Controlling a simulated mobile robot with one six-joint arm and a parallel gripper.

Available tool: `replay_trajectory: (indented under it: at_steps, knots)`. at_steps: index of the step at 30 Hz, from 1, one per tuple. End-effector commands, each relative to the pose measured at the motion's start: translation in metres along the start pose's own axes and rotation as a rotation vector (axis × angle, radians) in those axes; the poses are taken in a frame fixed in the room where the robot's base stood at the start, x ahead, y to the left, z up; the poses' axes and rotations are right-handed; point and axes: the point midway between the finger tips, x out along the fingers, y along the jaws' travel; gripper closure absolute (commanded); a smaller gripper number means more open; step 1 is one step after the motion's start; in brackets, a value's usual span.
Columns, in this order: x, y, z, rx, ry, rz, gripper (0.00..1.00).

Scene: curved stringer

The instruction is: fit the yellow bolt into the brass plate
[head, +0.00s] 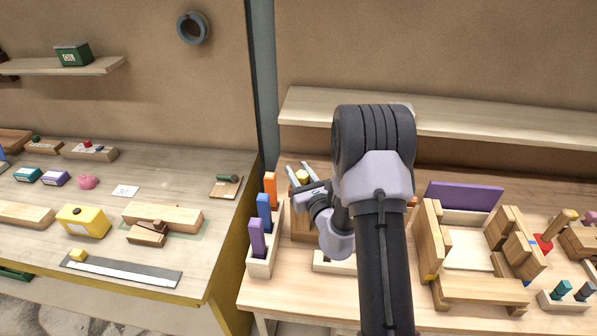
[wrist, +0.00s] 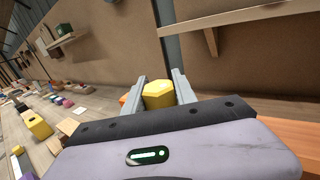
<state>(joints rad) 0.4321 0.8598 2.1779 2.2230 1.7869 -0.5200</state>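The yellow bolt (head: 302,176) has a six-sided head and sits between the two fingers of my gripper (head: 302,172) in the head view. In the wrist view the bolt (wrist: 158,95) fills the space between the fingertips (wrist: 160,84), with a finger close against each side. My gripper appears shut on it. The bolt's shank is hidden. Below my gripper is a wooden block (head: 300,226), partly covered by my arm. I cannot make out the brass plate in either view; my arm covers part of the bench.
A wooden rack (head: 262,262) with purple, blue and orange pieces stands just left of my gripper. Wooden frames (head: 430,240) and a purple board (head: 464,196) stand to the right. A shelf (head: 470,125) runs along the wall behind. A gap separates the left bench (head: 180,170).

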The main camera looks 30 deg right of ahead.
Motion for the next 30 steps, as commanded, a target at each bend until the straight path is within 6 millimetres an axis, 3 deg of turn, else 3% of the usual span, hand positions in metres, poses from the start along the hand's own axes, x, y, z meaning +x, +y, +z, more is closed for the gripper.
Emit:
replay_trajectory:
  at_steps: [1, 3, 14, 20, 27, 30]
  knots:
    - [0.000, 0.000, 0.001, 0.000, -0.001, 0.000, 0.56]
    - [0.000, 0.000, 0.001, 0.000, 0.000, 0.000, 0.44]
    - [-0.005, 0.000, 0.000, 0.001, 0.001, -0.001, 0.44]
    - [-0.046, -0.001, -0.001, 0.002, 0.003, -0.003, 0.44]
    - [-0.118, -0.001, -0.003, 0.003, 0.003, -0.005, 0.44]
    - [-0.137, -0.001, 0.010, 0.005, 0.007, 0.000, 0.44]
